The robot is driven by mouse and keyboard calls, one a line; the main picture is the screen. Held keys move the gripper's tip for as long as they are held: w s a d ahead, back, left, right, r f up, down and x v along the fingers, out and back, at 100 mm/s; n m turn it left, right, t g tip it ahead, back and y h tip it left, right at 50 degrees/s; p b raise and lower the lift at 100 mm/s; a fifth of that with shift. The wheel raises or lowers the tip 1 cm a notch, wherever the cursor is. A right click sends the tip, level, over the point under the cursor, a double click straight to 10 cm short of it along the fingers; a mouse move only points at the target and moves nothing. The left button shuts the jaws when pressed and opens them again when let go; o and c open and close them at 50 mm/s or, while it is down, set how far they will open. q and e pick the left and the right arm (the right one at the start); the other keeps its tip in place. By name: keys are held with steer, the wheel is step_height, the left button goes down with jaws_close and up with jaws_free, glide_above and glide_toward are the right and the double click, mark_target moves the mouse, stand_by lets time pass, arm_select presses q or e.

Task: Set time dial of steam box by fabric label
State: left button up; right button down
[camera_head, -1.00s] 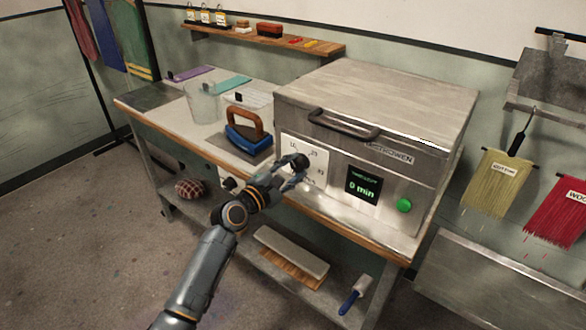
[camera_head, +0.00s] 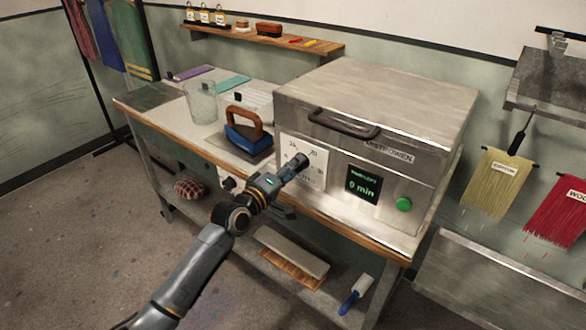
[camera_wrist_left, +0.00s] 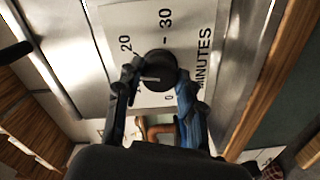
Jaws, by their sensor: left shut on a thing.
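The steel steam box (camera_head: 375,95) stands on the workbench with its lid down. Its black time dial (camera_wrist_left: 157,68) sits on a white plate (camera_head: 316,172) marked in minutes; 20, 30 and 0 are readable in the left wrist view. A pale line shows on the dial's face. My left gripper (camera_head: 297,166) is shut on the dial, one finger on each side, hiding part of the scale. The green display (camera_head: 363,184) reads 0 min. Fabric labels hang at the right: a yellow hank with a label reading COTTON (camera_head: 503,170) and a red one labelled WOOL (camera_head: 575,196).
A green button (camera_head: 404,204) is right of the display. A blue iron (camera_head: 246,138) and a glass beaker (camera_head: 201,102) stand on the bench left of the box. A brush (camera_head: 292,255) and a blue-handled tool (camera_head: 354,295) lie on the shelf below.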

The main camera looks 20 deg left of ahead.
arm_select(q)
steer(key=m, duration=0.4)
steer(key=shift+f+m, duration=0.1)
steer(key=shift+m, duration=0.2)
steer(key=m+p, duration=0.1)
steer(key=m, duration=0.8)
steer(key=shift+f, duration=0.1)
steer(key=shift+a+m+t+p, duration=0.1)
steer(key=shift+m+t+p, duration=0.25)
steer(key=shift+m, duration=1.95)
steer(key=o, duration=1.2)
steer(key=shift+c, duration=0.2)
